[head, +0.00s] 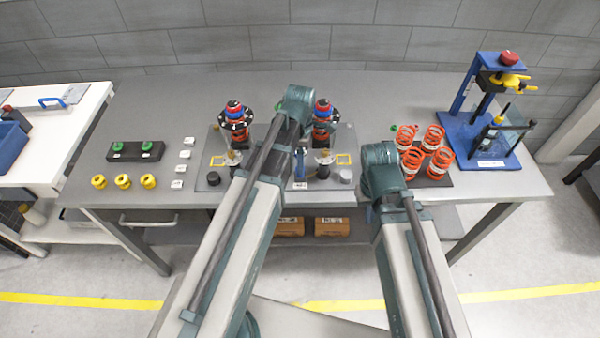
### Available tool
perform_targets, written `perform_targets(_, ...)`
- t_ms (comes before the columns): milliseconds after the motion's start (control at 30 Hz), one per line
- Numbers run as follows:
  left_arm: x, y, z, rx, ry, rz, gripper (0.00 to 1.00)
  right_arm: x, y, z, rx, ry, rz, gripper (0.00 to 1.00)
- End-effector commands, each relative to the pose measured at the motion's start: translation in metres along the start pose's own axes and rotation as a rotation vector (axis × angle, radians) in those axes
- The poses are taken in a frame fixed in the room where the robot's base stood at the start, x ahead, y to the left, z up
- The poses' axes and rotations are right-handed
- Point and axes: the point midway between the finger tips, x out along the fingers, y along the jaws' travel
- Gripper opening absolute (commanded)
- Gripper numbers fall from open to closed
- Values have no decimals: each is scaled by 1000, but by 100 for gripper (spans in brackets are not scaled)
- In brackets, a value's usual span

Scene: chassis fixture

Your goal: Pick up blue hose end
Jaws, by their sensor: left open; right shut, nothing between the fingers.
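A narrow blue piece (301,166) shows at the middle of the grey fixture plate (330,182), just right of my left arm. I cannot tell whether it is the blue hose end. My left arm reaches over the plate, and its bent joint covers the plate's centre. My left gripper is mostly hidden behind this arm near the blue piece; it is open. My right arm stops at the bench's front edge, right of the plate. My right gripper (368,212) is small and partly hidden there, shut and empty. Neither gripper visibly holds anything.
Two red-and-blue-topped assemblies (236,122) (322,118) stand on the plate. Yellow rings (122,181), white blocks (180,169) and a dark holder with green knobs (136,151) lie left. The bench's back strip is clear.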

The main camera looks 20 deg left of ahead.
Motion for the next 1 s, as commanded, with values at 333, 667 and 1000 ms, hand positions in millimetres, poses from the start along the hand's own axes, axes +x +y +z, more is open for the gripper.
perform_targets(333,42,4,-1,0,0,0,70,41,-4,-2,1,0,0,0)
perform_targets(667,50,3,-1,0,0,0,70,50,-5,-3,1,0,0,0)
perform_targets(1000,50,3,-1,0,0,0,22,50,-5,-3,1,0,0,0)
